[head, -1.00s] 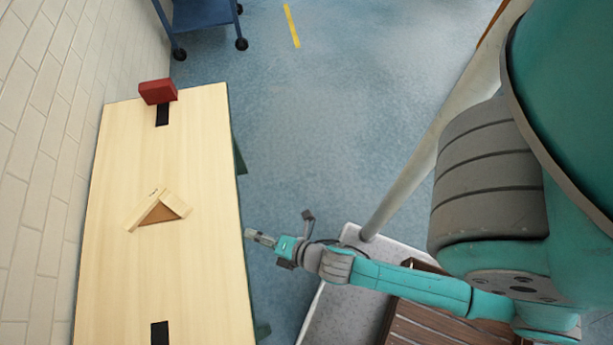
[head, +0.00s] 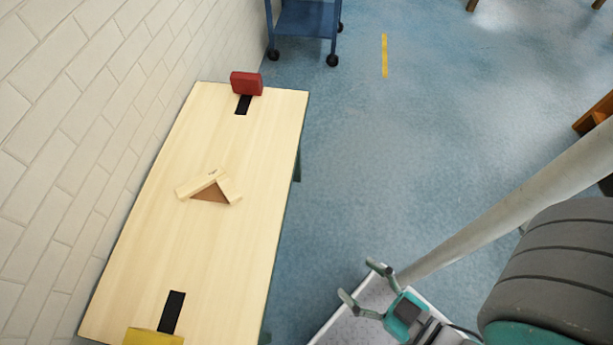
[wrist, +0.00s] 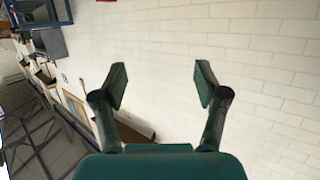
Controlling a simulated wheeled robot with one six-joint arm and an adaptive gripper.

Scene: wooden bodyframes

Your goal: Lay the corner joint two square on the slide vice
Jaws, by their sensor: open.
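A wooden corner joint (head: 221,183), two pale bars meeting at an angle with a brown triangular piece between them, lies on the light wooden bench top (head: 235,240) near its middle. A red block (head: 246,84) stands at the bench's far end beside a black slot (head: 243,105). A yellow block (head: 152,337) is partly cut off at the near end by another black slot (head: 172,312). I cannot tell which part is named the slide vice. My gripper (head: 358,283) is open and empty, right of the bench and apart from it. The wrist view shows its spread fingers (wrist: 160,88) against the wall.
A white brick wall (head: 90,110) runs along the bench's left side. A blue trolley (head: 305,22) stands beyond the far end. Blue floor (head: 370,150) with a yellow stripe (head: 384,55) is open to the right of the bench.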

